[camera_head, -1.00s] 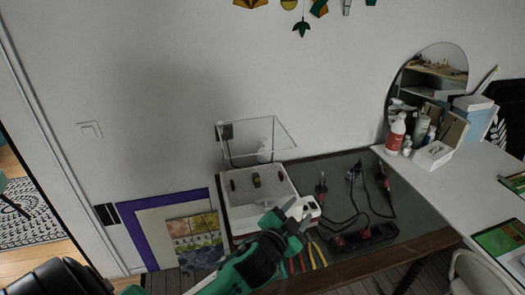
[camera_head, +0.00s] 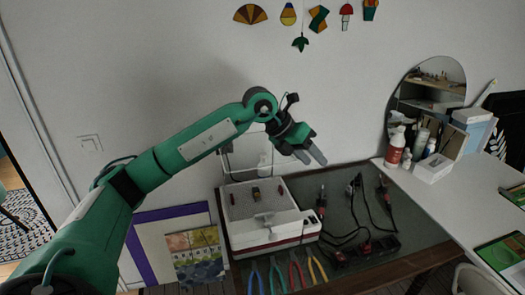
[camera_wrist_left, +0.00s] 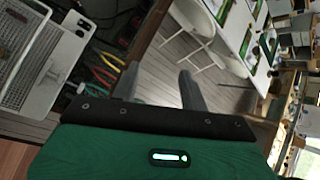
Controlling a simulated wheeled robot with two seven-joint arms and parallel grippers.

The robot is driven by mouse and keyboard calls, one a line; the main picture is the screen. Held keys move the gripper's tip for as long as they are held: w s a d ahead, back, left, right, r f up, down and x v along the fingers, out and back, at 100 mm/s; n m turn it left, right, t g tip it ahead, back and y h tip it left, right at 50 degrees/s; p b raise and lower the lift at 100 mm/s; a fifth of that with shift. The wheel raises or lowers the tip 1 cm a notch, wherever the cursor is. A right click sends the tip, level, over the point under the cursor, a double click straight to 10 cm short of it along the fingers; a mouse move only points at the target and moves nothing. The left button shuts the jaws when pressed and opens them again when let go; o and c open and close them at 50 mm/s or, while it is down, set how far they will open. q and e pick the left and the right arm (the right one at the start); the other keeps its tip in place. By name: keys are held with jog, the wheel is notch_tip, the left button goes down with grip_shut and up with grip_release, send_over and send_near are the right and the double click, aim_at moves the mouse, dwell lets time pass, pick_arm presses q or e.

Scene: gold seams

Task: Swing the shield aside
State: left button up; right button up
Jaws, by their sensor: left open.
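The clear shield (camera_head: 245,158) stands over the back of a white grinder (camera_head: 270,232) with a grey grid top, on the dark workbench. My left arm covers much of its upper part in the head view. My left gripper (camera_head: 317,160) is open and empty, above and to the right of the grinder, its fingers pointing down to the right. Whether it touches the shield I cannot tell. In the left wrist view the open fingers (camera_wrist_left: 160,85) have nothing between them, and the grinder (camera_wrist_left: 68,60) is at the left. My right gripper is out of view.
Soldering tools with cords (camera_head: 352,195) and a power strip (camera_head: 367,250) lie to the right. A white desk (camera_head: 460,190) with bottles and a mirror (camera_head: 425,85) is further right.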

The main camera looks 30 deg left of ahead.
pick_arm(q)
jog(key=a+r+n+y, duration=0.2)
jog(key=a+r+y, duration=0.15)
jog(key=a, duration=0.55)
jog(key=a+r+n+y, duration=0.15)
jog(key=a+y, duration=0.25)
jog(key=a, duration=0.4)
jog(key=p, duration=0.5)
send_near(263, 154)
jog(key=x, duration=0.8)
grip_shut()
